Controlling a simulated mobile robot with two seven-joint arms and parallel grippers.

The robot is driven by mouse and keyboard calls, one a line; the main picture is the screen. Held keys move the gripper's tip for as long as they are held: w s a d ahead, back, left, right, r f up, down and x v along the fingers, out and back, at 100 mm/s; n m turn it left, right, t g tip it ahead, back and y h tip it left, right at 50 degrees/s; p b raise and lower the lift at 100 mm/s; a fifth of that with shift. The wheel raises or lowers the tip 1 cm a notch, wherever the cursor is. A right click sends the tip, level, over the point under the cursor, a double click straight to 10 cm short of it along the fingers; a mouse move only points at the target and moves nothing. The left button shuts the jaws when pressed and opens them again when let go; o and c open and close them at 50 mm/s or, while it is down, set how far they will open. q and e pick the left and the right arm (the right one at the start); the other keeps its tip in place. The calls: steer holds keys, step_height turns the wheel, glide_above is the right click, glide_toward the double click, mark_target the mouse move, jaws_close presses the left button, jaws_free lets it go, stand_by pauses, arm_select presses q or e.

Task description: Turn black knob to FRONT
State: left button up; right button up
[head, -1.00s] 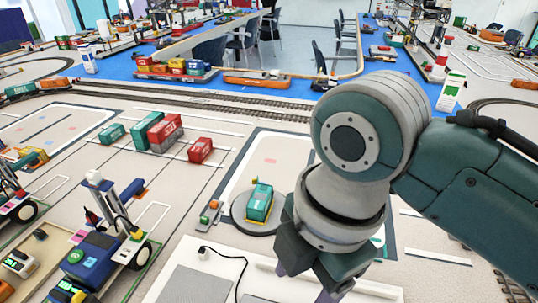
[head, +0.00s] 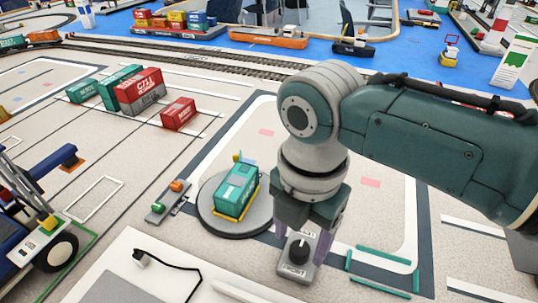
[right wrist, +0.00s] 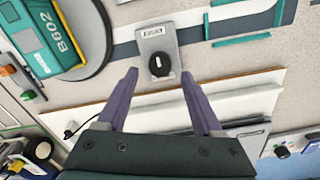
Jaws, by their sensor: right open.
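The black knob (head: 299,248) sits on a small grey control box (head: 284,279). A label on the near end of the box seems to read FRONT; another label at the far end is partly hidden by my gripper. The knob also shows in the right wrist view (right wrist: 159,68), with a white mark; which label it points at is hard to tell. My right gripper (head: 304,240) is open, its purple fingers coming down around the knob from either side. My left gripper is not in view.
A turntable (head: 212,216) carrying a green container vehicle (head: 238,190) stands left of the box. A small switch panel (head: 166,204) lies further left. A white raised platform (head: 125,262) with a black cable (head: 180,268) is in front. Containers (head: 138,88) stand behind.

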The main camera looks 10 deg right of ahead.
mark_target(300, 251)
steer(key=shift+f+b, duration=0.3)
steer(key=shift+f, duration=0.85)
jaws_close()
